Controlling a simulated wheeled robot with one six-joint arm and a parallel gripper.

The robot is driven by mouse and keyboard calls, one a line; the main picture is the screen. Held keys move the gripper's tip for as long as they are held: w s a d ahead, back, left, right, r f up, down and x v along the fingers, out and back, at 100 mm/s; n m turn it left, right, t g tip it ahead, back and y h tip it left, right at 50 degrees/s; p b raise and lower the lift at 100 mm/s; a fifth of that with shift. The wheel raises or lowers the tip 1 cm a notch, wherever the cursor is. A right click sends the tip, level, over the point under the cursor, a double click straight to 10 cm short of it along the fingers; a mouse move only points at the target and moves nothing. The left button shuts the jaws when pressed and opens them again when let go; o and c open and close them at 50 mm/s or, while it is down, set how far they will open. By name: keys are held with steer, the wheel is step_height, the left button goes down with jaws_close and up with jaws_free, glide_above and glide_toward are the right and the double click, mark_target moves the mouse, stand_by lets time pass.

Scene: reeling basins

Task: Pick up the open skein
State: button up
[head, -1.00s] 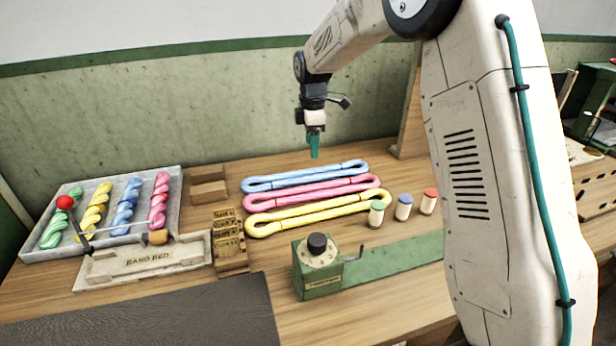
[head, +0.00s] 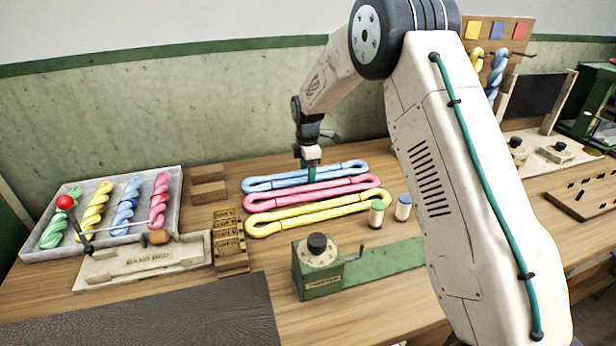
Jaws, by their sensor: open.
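Three open skeins lie flat as long loops, side by side on the wooden table: a blue one (head: 268,183) at the back, a pink one (head: 272,203) in the middle and a yellow one (head: 285,226) in front. My gripper (head: 311,171) points down with its green fingers at the blue skein, near the middle of its length. The fingers overlap the blue skein in the picture. I cannot tell whether they touch it. The gripper is open, and nothing shows held in it.
A grey tray (head: 45,243) of twisted skeins stands at the left, behind a cradle marked BAND RED (head: 150,262). A green block with a black knob (head: 318,262) stands in front of the skeins. Small capped bottles (head: 403,208) stand right of them, close to my arm.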

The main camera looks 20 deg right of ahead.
steer(key=shift+r, duration=0.1)
steer(key=c, duration=0.7)
steer(key=shift+c, duration=0.2)
